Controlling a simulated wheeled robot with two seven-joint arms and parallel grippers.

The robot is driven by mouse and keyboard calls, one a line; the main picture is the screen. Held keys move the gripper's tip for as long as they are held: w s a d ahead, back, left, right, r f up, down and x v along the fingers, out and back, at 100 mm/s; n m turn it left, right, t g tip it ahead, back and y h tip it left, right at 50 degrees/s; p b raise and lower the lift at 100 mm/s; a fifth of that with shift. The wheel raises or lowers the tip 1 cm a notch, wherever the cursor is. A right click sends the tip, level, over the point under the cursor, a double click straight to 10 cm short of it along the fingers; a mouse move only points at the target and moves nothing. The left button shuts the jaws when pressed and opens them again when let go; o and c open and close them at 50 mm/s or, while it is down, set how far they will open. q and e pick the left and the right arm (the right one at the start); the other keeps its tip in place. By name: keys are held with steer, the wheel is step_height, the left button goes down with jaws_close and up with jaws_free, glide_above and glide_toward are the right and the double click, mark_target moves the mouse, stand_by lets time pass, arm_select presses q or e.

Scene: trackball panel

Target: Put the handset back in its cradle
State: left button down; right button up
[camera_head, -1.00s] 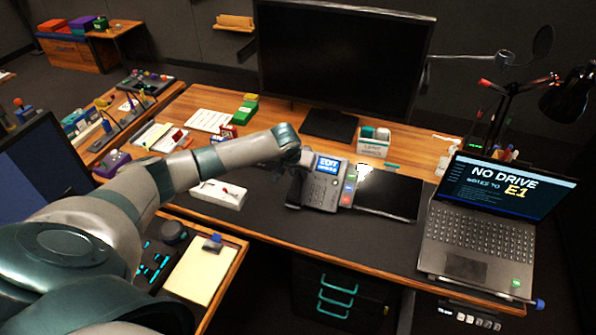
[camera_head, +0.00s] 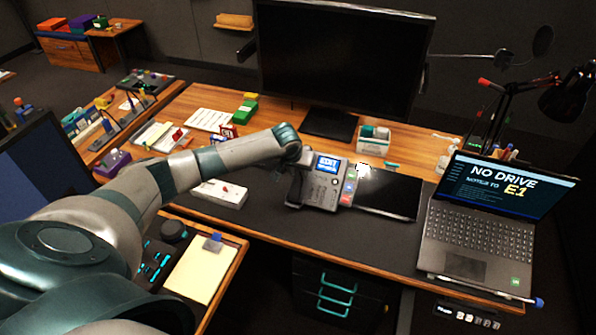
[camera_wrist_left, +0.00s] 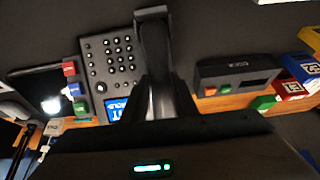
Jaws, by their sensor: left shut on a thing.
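The desk phone (camera_head: 322,192) stands on the dark desk mat, its blue screen lit and its keypad facing up. The dark handset (camera_head: 294,188) is along the phone's left side, where the cradle is. My left gripper (camera_head: 299,165) is over the handset's far part and shut on it. In the left wrist view, the handset (camera_wrist_left: 151,28) runs beside the keypad, with my left gripper (camera_wrist_left: 160,95) around it. The handset and my gripper hide the cradle, so I cannot tell if the handset is fully seated. My right gripper is not in view.
A black tablet-like pad (camera_head: 390,194) lies right of the phone, and a laptop (camera_head: 480,225) stands farther right. A large monitor (camera_head: 345,60) stands behind. A white box (camera_head: 220,193) is left of the phone. A black device (camera_wrist_left: 238,75) shows beside the handset.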

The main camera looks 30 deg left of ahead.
arm_select(q)
steer(key=shift+w+f, duration=0.15)
steer(key=shift+f, duration=0.05)
stand_by(0.6)
steer(key=c, duration=1.3)
jaws_free()
steer(key=shift+c, duration=0.2)
steer(key=shift+r, duration=0.1)
steer(key=b+v, duration=0.4)
steer(key=v, duration=1.3)
